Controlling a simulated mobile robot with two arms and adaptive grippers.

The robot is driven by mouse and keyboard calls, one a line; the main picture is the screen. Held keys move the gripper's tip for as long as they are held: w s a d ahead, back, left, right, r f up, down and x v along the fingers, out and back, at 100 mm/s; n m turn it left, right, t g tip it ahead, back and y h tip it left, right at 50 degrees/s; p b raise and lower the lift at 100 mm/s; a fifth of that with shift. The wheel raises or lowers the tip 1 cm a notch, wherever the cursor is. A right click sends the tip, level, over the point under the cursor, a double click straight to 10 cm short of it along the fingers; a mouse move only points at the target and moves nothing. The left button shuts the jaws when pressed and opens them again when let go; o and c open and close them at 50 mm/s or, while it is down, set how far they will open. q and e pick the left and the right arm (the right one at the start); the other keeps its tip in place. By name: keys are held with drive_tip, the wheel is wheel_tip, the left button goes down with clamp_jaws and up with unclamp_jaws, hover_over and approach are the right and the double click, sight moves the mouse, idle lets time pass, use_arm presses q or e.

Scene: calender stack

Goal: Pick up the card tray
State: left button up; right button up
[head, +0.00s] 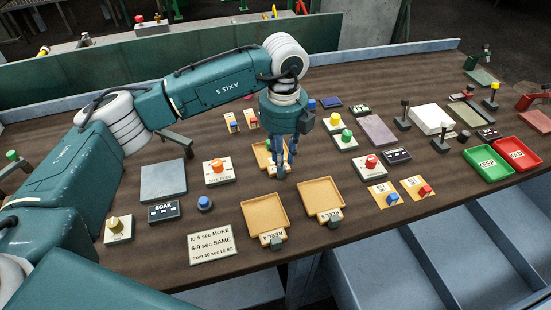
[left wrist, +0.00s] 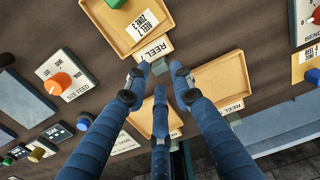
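The card tray (head: 262,150) is a shallow tan tray with a card and a green piece in it. It is partly hidden behind my left gripper in the head view. In the left wrist view the tray (left wrist: 172,14) is at the top, with a "REEL 7" label and a small grey block (left wrist: 160,66) at its near end. My left gripper (left wrist: 160,76) points down at this end. Its fingers look spread, with fingertips on either side of the grey block and small gaps visible; contact is not clear. My right gripper is not in view.
Two similar empty tan trays (head: 265,211) (head: 320,196) lie nearer the front edge. An orange-knob box (head: 219,172) stands to the left and a red-knob box (head: 370,167) to the right. Green (head: 487,162) and red (head: 516,154) trays lie far right.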

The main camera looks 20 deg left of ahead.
use_arm(q)
drive_tip(key=shift+w+f+p, duration=0.1)
drive_tip(key=shift+f+p, duration=0.3)
drive_tip(key=shift+f, duration=1.45)
clamp_jaws()
drive_tip(key=shift+r, duration=0.15)
